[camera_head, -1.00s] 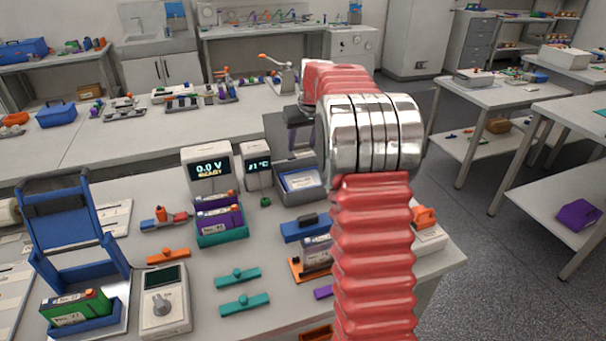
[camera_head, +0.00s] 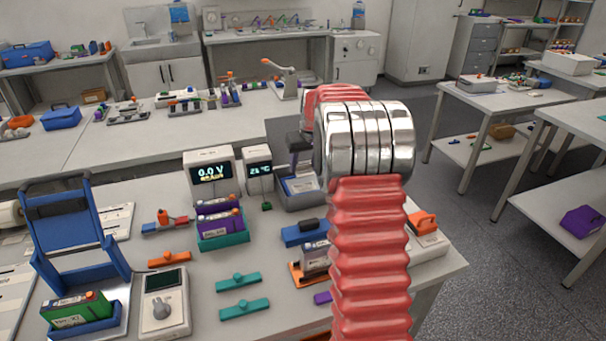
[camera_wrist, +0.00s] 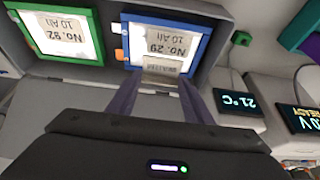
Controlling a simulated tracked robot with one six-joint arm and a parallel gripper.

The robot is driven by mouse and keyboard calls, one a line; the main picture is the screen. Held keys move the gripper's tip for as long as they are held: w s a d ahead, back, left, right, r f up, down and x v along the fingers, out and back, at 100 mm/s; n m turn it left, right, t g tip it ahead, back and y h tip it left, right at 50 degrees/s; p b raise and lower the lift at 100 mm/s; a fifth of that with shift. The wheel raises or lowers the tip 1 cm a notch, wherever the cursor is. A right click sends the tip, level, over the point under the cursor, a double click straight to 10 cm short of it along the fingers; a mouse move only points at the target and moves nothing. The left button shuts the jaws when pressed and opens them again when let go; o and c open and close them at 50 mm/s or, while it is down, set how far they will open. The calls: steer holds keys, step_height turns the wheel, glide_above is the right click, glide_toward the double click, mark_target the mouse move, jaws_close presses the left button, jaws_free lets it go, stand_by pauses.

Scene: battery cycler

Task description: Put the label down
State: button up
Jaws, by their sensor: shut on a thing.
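In the wrist view my gripper (camera_wrist: 160,90) is shut on a small pale label (camera_wrist: 163,66) with upside-down print. The label's far edge is over or against the lower edge of a blue-framed card (camera_wrist: 165,38) reading No. 29, 10 Ah; I cannot tell if it touches. In the head view my gripper (camera_head: 298,165) is a dark shape just above the grey tray (camera_head: 310,199), partly hidden by my arm. The label cannot be made out there.
Two display units, a larger one (camera_head: 212,165) and a smaller one (camera_head: 258,160), stand left of the tray. Purple batteries (camera_head: 218,224) sit in a teal holder in front.

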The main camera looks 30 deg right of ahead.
mark_target(304, 172)
steer(key=shift+f, duration=1.85)
steer(key=o, duration=1)
steer(key=shift+f, duration=0.1)
steer(key=v, duration=1.2)
